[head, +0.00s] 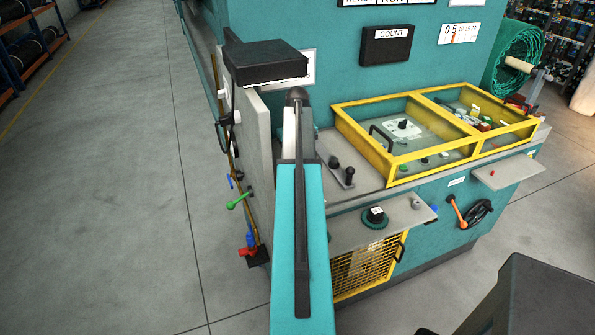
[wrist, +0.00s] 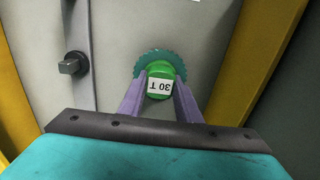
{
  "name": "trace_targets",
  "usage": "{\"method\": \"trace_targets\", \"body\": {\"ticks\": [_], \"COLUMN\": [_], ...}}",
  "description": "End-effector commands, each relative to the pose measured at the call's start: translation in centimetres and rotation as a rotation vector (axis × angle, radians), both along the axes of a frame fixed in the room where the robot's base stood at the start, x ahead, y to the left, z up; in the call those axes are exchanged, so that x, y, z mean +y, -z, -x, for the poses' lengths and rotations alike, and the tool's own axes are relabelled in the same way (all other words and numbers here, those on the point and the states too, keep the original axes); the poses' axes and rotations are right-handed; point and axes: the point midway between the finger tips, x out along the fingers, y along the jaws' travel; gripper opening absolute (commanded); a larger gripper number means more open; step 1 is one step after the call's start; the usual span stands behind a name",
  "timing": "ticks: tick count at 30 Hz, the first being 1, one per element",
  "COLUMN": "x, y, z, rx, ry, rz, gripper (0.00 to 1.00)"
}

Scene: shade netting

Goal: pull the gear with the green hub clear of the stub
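The gear (wrist: 147,62) is a teal toothed disc with a bright green hub (wrist: 161,69), seen in the wrist view against a grey panel. The hub bears a white label reading "30 T", upside down in the picture. My gripper (wrist: 160,80) has its two lilac fingers on either side of the hub, with the hub filling the gap between them. It looks shut on the hub. The stub is hidden behind the gear. In the head view my arm covers the gear and fingers.
In the wrist view, a dark knob (wrist: 73,63) on a grey strip sits left of the gear, and yellow bars flank the panel. In the head view, a yellow-framed tray (head: 388,168) and control shelf lie right of my arm. Open floor (head: 130,170) lies left.

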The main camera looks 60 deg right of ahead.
Motion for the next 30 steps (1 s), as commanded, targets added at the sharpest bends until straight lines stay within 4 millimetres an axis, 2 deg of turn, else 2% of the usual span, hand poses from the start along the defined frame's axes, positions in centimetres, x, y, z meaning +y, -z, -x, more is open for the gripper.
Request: {"method": "trace_targets", "body": {"ticks": [2,30], "x": [0.0,0.0], "y": [0.0,-1.1], "z": [0.0,0.0], "rx": [0.0,0.0], "ry": [0.0,0.0], "rz": [0.0,0.001], "gripper": [0.0,0.0]}}
